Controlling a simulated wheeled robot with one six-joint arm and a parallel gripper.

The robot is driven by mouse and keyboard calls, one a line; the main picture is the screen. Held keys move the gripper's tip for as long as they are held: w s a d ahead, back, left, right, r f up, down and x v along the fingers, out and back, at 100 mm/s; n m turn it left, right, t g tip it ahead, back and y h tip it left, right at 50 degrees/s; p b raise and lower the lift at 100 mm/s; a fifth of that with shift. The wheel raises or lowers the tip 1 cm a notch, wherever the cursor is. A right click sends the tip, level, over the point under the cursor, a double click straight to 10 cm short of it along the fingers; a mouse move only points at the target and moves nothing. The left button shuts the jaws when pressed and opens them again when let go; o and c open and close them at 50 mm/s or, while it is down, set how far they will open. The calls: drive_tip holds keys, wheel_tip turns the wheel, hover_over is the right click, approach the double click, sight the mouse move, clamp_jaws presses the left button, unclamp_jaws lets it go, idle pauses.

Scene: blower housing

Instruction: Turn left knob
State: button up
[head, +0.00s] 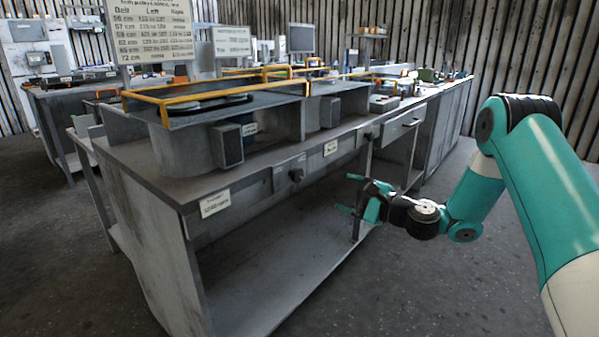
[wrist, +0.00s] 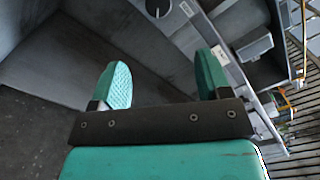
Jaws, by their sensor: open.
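A dark round knob (head: 296,175) sits on the front apron of the grey bench (head: 150,186), the left one of two in the head view. It also shows as a dark round shape at the top edge of the wrist view (wrist: 158,7). A second, smaller-looking knob (head: 368,135) is further right along the apron. My gripper (head: 349,193) is open and empty in front of the bench, to the right of and lower than the left knob. In the wrist view its two teal fingers (wrist: 162,80) are well apart, with nothing between them. The knob is apart from the fingers.
A lower shelf (head: 270,275) runs under the bench. Grey housings with dark boxes (head: 229,145) and yellow rails (head: 215,95) stand on top. A drawer (head: 404,128) is further right. The floor (head: 440,270) in front of the bench is clear.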

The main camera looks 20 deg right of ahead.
sight(300, 177)
drive_tip(key=p+x, duration=0.2)
drive_tip(key=x, duration=1.4)
drive_tip(key=shift+a+f, duration=0.1)
drive_tip(key=shift+c, duration=0.5)
drive_tip(key=c, duration=0.8)
drive_tip(key=shift+c, duration=0.2)
drive_tip(key=shift+n, duration=0.3)
